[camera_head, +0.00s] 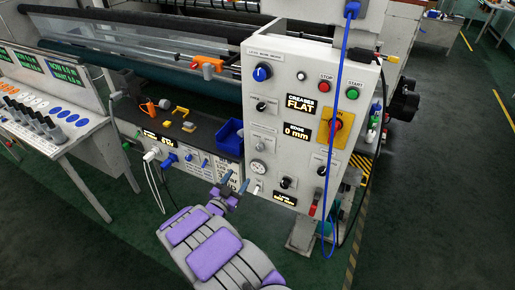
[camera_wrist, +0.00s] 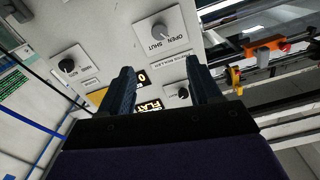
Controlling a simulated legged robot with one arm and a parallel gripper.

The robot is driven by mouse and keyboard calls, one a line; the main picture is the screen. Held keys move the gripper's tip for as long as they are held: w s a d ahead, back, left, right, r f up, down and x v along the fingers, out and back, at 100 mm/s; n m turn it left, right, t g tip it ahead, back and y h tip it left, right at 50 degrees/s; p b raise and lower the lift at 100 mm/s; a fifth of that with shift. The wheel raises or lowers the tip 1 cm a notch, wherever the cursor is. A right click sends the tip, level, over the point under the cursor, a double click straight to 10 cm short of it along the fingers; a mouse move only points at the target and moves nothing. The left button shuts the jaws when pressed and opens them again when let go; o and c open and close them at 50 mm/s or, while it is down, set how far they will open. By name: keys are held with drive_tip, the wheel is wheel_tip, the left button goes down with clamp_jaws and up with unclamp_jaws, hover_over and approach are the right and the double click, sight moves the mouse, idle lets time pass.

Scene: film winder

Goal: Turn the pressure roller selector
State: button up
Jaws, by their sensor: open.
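The selectors sit on a white control panel (camera_head: 300,150). In the wrist view a large grey knob (camera_wrist: 165,31) sits on a plate marked OPEN and SHUT. A black knob (camera_wrist: 67,66) is at the left on its own plate. Another dark knob (camera_wrist: 183,93) shows between the fingers, near the right one. In the head view my gripper (camera_head: 234,190) is at the panel's lower left; contact cannot be told.
A blue cable (camera_head: 338,95) hangs down the panel's right side. A red emergency button (camera_head: 337,125) sits on a yellow plate. A shelf with a blue bin (camera_head: 230,137) and orange tools lies left of the panel. Dark floor (camera_head: 445,160) is clear at the right.

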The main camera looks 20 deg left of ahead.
sight(259, 150)
drive_tip(key=w, duration=0.5)
drive_tip(key=w+d+b, duration=0.1)
drive_tip(key=w, duration=0.5)
drive_tip(key=w+b, duration=0.1)
drive_tip(key=w, duration=0.5)
drive_tip(key=shift+w+d, duration=0.1)
drive_tip(key=shift+d, duration=0.15)
drive_tip(key=c, duration=1)
drive_tip(key=shift+c, duration=0.2)
drive_tip(key=shift+m, duration=0.4)
drive_tip(key=m, duration=0.5)
drive_tip(key=shift+m+b, duration=0.3)
drive_tip(key=shift+m, duration=0.1)
drive_tip(key=m+b, duration=0.1)
drive_tip(key=m, duration=0.4)
drive_tip(key=shift+f, duration=0.1)
drive_tip(key=shift+m, duration=0.3)
